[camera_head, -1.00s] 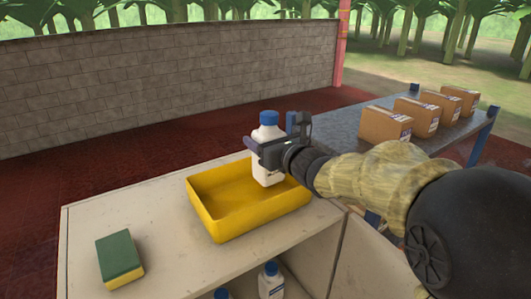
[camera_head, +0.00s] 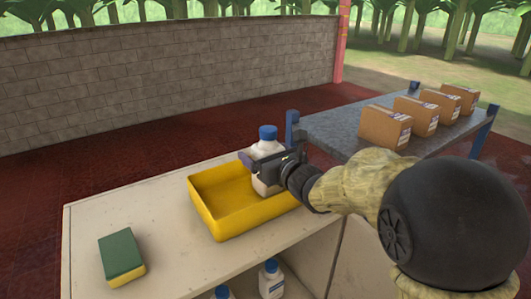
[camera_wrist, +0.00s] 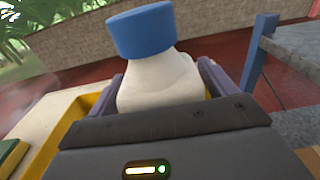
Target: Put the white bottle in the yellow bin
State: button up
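The white bottle (camera_head: 267,151) with a blue cap stands nearly upright in my gripper (camera_head: 266,163), at the right end of the yellow bin (camera_head: 228,226). My gripper is shut around its upper body. In the wrist view the bottle (camera_wrist: 165,80) sits between the two fingers, cap toward the camera's top. The bottle's lower part is at the bin's inside; whether it touches the bin floor I cannot tell. The yellow bin lies on a pale shelf top and also shows in the wrist view (camera_wrist: 62,125).
A green and yellow sponge (camera_head: 121,256) lies at the left of the shelf top (camera_head: 165,225). Other white bottles (camera_head: 270,281) stand on the lower shelf. A grey table (camera_head: 345,128) with several cardboard boxes (camera_head: 384,127) is at the right. A block wall stands behind.

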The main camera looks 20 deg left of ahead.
jog(key=shift+w+d+r, duration=0.15)
jog(key=shift+w+d, duration=0.05)
jog(key=shift+d, duration=0.1)
jog(key=shift+s+d, duration=0.15)
jog(key=shift+d, duration=0.05)
jog(key=b+v, duration=0.5)
jog(key=v, duration=0.6)
jog(key=shift+s+d, duration=0.2)
jog(key=shift+s, duration=0.15)
jog(key=shift+w+a, duration=0.1)
